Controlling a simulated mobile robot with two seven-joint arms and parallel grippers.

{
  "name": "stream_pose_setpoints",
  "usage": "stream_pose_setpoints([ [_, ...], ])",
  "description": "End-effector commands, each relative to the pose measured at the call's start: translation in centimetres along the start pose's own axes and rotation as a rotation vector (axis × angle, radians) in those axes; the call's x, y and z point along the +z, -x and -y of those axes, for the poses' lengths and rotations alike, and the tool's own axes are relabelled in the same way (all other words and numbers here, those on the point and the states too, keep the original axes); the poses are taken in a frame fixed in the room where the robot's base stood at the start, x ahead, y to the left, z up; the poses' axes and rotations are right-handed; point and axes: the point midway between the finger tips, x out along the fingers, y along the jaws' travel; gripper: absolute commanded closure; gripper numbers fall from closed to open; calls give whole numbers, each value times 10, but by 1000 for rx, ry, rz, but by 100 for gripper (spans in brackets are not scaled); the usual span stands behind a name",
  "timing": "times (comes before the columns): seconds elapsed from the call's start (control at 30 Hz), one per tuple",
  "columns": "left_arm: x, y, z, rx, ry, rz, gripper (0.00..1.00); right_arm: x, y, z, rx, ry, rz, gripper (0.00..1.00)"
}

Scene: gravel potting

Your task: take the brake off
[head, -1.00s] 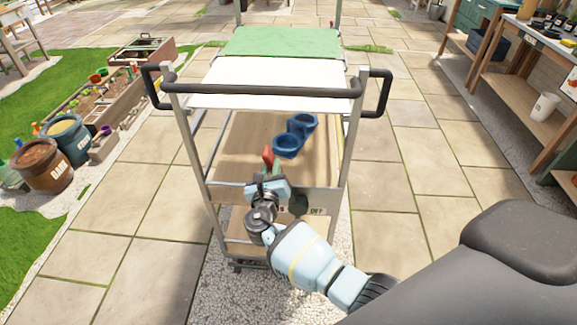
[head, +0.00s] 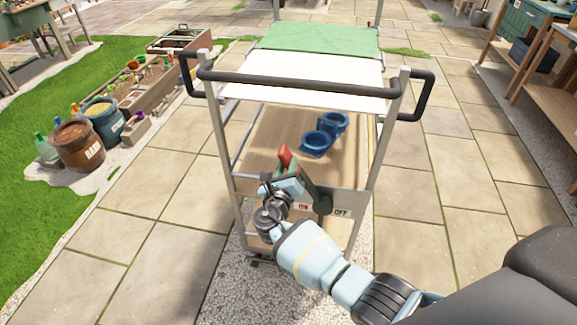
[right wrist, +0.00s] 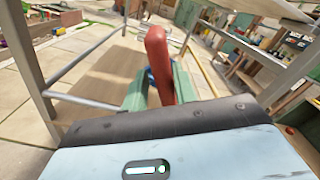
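The brake lever (head: 284,156) has a red grip and a dark shaft. It is mounted on the metal panel at the near end of the cart (head: 246,184) and leans left, to the ON side. The ON label (head: 303,206) is left of its pivot and the OFF label (head: 341,212) right of it. My right gripper (head: 283,172) is at the lever's grip. In the right wrist view, its green fingers (right wrist: 160,92) stand close on both sides of the red grip (right wrist: 159,62) and appear shut on it. My left gripper is not in view.
The cart has a black push handle (head: 300,84) and a green-and-white top. Blue pots (head: 318,142) stand on its wooden shelf. A planter and barrels (head: 75,146) are at the left, and a workbench (head: 545,95) at the right. Paving beside the cart is clear.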

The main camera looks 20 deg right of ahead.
Motion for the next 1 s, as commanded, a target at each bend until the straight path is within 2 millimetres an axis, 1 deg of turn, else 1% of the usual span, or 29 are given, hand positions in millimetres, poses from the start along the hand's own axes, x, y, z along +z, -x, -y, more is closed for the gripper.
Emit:
stream_pose_setpoints([
  [0.03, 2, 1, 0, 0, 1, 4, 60, 0, 0, 0, 0, -1, 0, 65],
  [0.07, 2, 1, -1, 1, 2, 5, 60, 0, 0, 0, -1, -1, -1, 61],
  [0.1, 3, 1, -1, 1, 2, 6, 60, 0, 0, 0, -1, -2, -1, 60],
  [0.33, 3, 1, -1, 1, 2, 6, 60, 0, 0, 1, -3, -4, -1, 60],
  [0.43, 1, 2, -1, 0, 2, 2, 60, 1, 4, 1, -3, -5, 0, 60],
  [0.57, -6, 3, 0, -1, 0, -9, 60, 2, 20, 2, -3, -7, 0, 60],
  [0.8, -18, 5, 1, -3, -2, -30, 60, 2, 58, 1, -2, -6, 0, 60],
  [0.9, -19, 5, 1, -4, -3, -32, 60, 1, 69, 1, -2, -4, 0, 60],
  [1.0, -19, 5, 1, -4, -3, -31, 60, 1, 76, 0, -2, -4, 0, 60],
])
